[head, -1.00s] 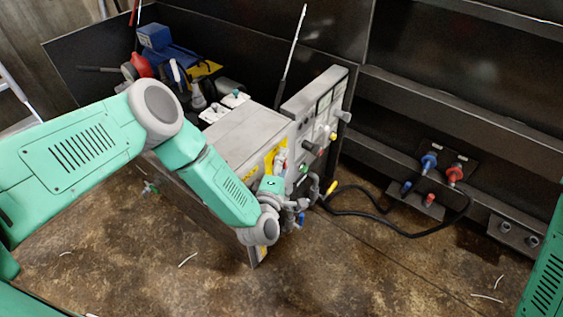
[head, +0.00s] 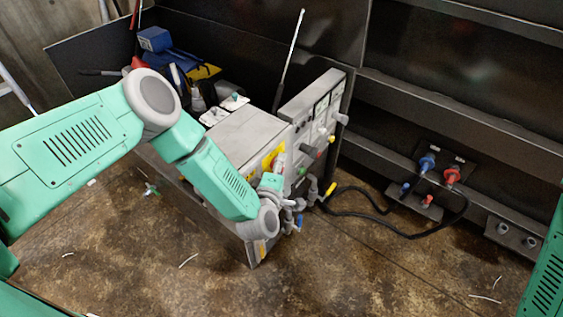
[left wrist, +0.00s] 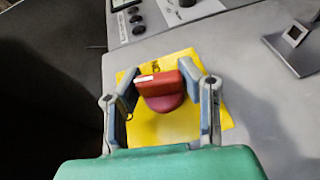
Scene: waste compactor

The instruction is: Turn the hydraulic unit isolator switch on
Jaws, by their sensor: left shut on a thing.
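The isolator switch is a red knob (left wrist: 160,90) with a white mark on its edge, on a yellow plate (left wrist: 163,126) in the left wrist view. My left gripper (left wrist: 161,77) is shut on the red knob, one finger on each side of it. In the head view the yellow plate (head: 270,160) shows on the grey hydraulic unit (head: 238,140), with my left gripper (head: 278,166) in front of it. The knob is mostly hidden there by the gripper. My right gripper is out of view.
A control panel (head: 317,112) with several knobs stands on the unit's right side. Pipes and valves (head: 298,205) sit close beside my left wrist. A black cable (head: 350,211) runs to blue and red connectors (head: 427,162) by the wall. The front floor is mostly clear.

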